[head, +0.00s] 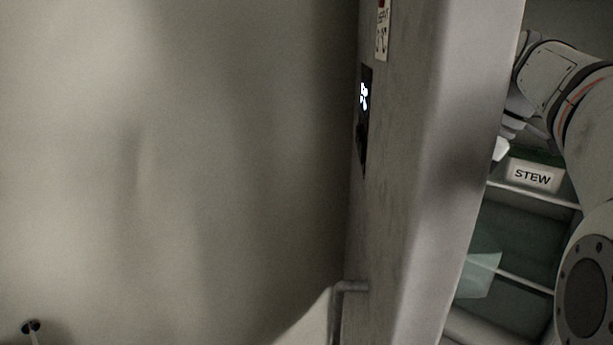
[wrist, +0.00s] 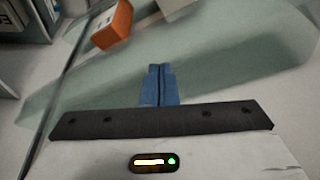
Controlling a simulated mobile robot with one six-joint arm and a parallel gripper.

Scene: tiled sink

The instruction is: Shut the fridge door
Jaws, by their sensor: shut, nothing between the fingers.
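In the wrist view an orange item (wrist: 112,26) lies beyond the fingers, near pale surfaces.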

